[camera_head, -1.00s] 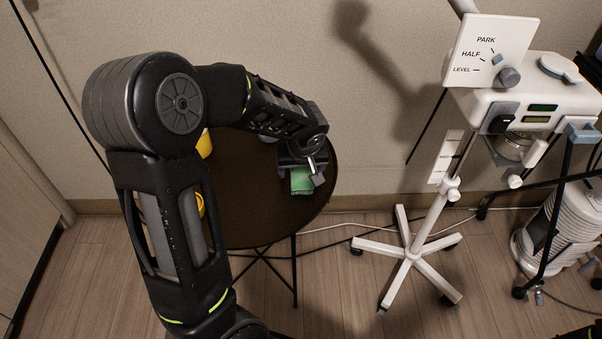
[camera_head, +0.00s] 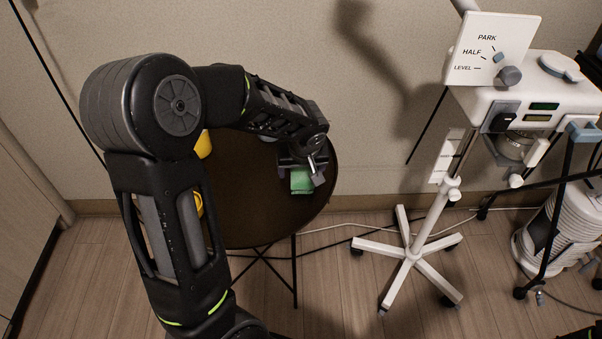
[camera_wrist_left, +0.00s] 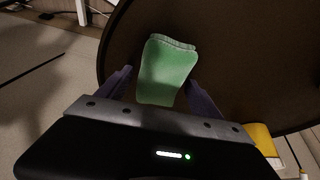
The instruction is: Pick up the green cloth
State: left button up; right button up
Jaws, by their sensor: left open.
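The green cloth (camera_head: 301,180) lies folded on the dark round table (camera_head: 245,225), near its right edge in the head view. In the left wrist view the green cloth (camera_wrist_left: 167,68) lies between and ahead of the two open fingers. My left gripper (camera_head: 302,171) is over the cloth, and its body hides the cloth's far part in the head view. The left fingers (camera_wrist_left: 160,92) stand on either side of the cloth's near end. I cannot tell whether they touch it. My right gripper is not in view.
A yellow object (camera_head: 203,145) stands on the table, partly behind my left arm; a yellow thing (camera_wrist_left: 262,138) also shows in the wrist view. A white wheeled stand (camera_head: 412,255) with a device (camera_head: 530,105) is to the right. The wall is behind the table.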

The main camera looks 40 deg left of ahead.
pick_arm(q)
jog(key=c, duration=1.4)
jog(key=shift+r+p, duration=0.3)
jog(key=shift+p, duration=0.25)
notch_tip(320, 180, up, 10)
jog(key=shift+f+p, duration=0.15)
jog(key=shift+p, duration=0.6)
jog(key=o, duration=0.8)
grip_shut()
